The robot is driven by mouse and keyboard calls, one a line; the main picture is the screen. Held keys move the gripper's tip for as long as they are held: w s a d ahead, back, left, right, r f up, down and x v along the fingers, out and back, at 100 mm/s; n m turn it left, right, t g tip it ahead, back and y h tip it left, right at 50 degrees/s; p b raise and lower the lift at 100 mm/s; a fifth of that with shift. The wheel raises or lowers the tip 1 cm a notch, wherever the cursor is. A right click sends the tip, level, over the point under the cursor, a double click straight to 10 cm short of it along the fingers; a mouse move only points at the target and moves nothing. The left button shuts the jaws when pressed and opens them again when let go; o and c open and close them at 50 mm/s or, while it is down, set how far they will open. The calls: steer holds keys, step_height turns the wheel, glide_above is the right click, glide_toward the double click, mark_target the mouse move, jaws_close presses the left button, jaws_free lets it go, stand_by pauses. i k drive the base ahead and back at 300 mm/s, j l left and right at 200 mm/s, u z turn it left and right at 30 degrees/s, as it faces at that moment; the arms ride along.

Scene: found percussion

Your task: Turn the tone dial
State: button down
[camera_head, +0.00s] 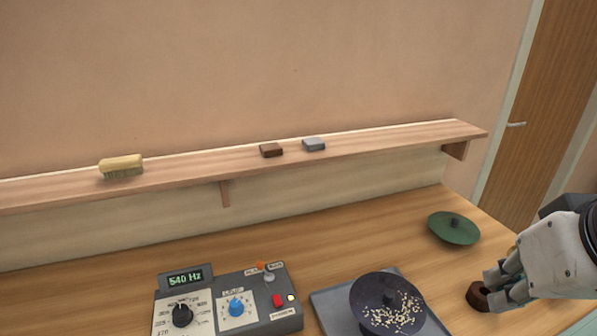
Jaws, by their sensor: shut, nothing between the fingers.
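A grey tone box (262,283) stands at the front left of the bench. Its display (186,281) reads 540 Hz. A black dial (182,314) with a numbered white scale sits below the display; its lower part is near the bottom of the picture. A blue knob (236,307) is to the right of the dial, on its own white scale. My gripper (498,287) is at the far right, well away from the box. It is shut, with its fingertips beside a dark brown round object (477,297); I cannot tell whether they touch.
A dark plate (372,290) with pale grains stands on a grey base (325,306) between the box and my gripper. A green disc (453,228) lies behind my gripper. A wall shelf (385,145) holds a brush (121,166), brown block (271,150) and grey block (313,145).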

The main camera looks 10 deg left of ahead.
mark_target(182, 315)
steer(key=u, duration=1.4)
